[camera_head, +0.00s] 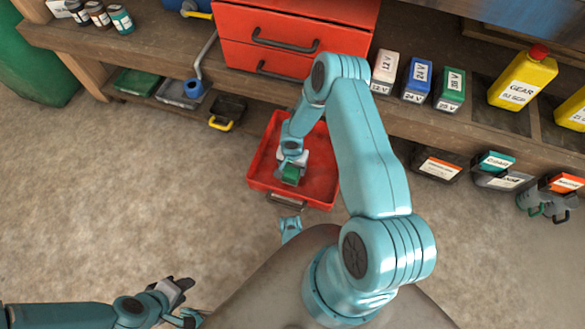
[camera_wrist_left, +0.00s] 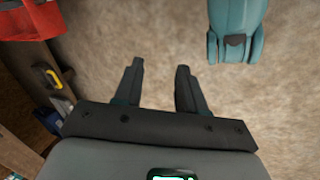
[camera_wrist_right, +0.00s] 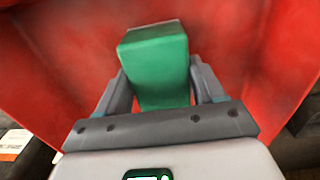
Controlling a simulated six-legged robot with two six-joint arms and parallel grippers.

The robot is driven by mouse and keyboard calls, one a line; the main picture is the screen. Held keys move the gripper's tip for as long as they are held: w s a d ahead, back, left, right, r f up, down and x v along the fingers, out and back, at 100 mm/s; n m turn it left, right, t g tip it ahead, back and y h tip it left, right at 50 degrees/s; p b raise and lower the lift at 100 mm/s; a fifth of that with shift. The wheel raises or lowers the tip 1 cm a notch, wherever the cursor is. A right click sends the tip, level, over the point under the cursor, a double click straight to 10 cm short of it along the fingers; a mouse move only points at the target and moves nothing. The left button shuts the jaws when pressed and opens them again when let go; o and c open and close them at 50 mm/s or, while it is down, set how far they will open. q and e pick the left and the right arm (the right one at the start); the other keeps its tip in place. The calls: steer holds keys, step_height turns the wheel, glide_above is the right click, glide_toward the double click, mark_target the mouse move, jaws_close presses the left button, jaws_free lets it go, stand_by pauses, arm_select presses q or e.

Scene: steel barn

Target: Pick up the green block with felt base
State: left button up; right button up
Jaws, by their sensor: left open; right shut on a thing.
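The green block (camera_wrist_right: 158,70) is between the fingers of my right gripper (camera_wrist_right: 160,88), which is shut on it. A grey strip shows along the block's far end in the right wrist view. In the head view the green block (camera_head: 291,174) and my right gripper (camera_head: 292,165) are inside the open red drawer (camera_head: 325,195). I cannot tell whether the block touches the drawer floor. My left gripper (camera_head: 184,284) is open and empty over the bare floor at lower left. Its two dark fingers (camera_wrist_left: 157,88) stand apart in the left wrist view.
A red cabinet (camera_head: 290,35) stands behind the drawer. White, blue and green labelled boxes (camera_head: 418,80) and a yellow gear oil bottle (camera_head: 522,80) stand on the bench to the right. Bins (camera_head: 228,113) sit below the bench edge. The concrete floor (camera_head: 120,200) at left is clear.

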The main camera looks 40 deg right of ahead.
steer(key=shift+r, duration=0.15)
arm_select(q)
step_height(320, 180, up, 7)
steer(key=s+d+p, duration=0.1)
steer(key=s+p, duration=0.1)
steer(key=p, duration=0.5)
steer(key=shift+d+g, duration=0.2)
steer(key=shift+g, duration=0.2)
arm_select(e)
step_height(320, 180, up, 20)
arm_select(q)
steer(key=shift+f, duration=0.1)
